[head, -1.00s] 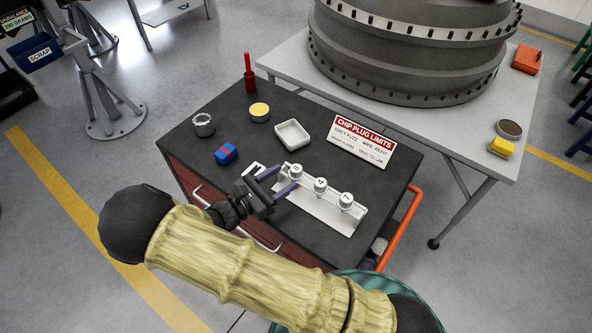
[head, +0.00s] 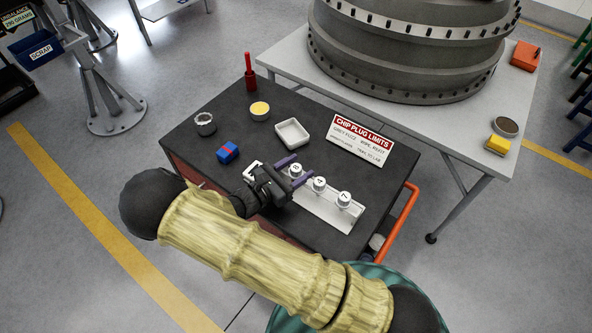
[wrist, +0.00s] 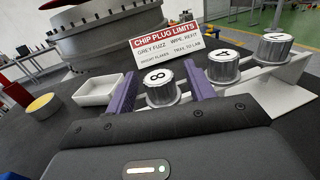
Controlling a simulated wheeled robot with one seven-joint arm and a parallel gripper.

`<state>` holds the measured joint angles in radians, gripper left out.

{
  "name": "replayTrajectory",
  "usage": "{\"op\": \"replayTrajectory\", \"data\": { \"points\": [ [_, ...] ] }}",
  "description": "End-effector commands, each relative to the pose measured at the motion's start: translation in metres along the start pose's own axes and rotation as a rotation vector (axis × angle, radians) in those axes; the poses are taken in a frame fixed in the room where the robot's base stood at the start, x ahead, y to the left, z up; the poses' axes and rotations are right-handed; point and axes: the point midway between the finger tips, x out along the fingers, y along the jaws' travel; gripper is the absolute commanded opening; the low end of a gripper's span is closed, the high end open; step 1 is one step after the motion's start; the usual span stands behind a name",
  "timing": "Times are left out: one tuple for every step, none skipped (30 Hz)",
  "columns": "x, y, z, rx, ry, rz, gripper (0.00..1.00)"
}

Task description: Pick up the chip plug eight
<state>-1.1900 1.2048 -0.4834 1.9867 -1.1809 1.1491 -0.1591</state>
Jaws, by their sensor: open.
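Chip plug eight (wrist: 161,86) is a silver ribbed cap with a black 8 on its white top. In the wrist view it stands between the two purple fingers of my gripper (wrist: 162,92), which are open on either side of it. In the head view, plug eight (head: 296,170) sits at the left end of a white rack (head: 325,212), partly covered by the fingers. My gripper (head: 288,171) reaches it from the lower left. Plug four (head: 319,184) and plug seven (head: 344,199) stand in the same rack to its right.
A "CHIP PLUG LIMITS" sign (head: 360,139) stands behind the rack. A white tray (head: 292,133), a yellow-topped tin (head: 260,111), a blue and red block (head: 228,152) and a metal cup (head: 205,124) lie on the dark cart top. Plug four (wrist: 224,67) stands close right of my right finger.

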Motion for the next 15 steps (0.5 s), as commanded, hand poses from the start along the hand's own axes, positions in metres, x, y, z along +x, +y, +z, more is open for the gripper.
{"op": "replayTrajectory", "data": {
  "points": [
    [-0.0001, 0.0, 0.0, 0.0, 0.0, 0.0, 0.54],
    [-0.0001, 0.0, 0.0001, 0.0, 0.0, 0.0, 0.54],
    [-0.0002, 0.0, 0.0001, 0.0, 0.0, 0.0, 0.54],
    [-0.0002, 0.0, 0.0001, 0.0, 0.0, 0.0, 0.54],
    [-0.0002, 0.0, 0.0001, 0.0, 0.0, 0.0, 0.54],
    [-0.0002, 0.0, 0.0001, 0.0, 0.0, 0.0, 0.5],
    [-0.0002, 0.0, 0.0001, 0.0, 0.0, 0.0, 0.44],
    [-0.0002, 0.0, 0.0001, 0.0, 0.0, 0.0, 0.38],
    [-0.0003, 0.0, 0.0001, 0.0, 0.0, 0.0, 0.3],
    [-0.0003, 0.0, 0.0001, 0.0, 0.0, 0.0, 0.24],
    [-0.0003, 0.0, 0.0001, 0.0, 0.0, 0.0, 0.18],
    [-0.0003, 0.0, 0.0002, 0.0, 0.0, 0.0, 0.1],
    [-0.0003, 0.0, 0.0002, 0.0, 0.0, 0.0, 0.05],
    [-0.0003, 0.0, 0.0002, 0.0, 0.0, 0.0, 0.05],
    [-0.0002, 0.0001, 0.0003, 0.0, 0.0, 0.0, 0.04]
  ]
}}
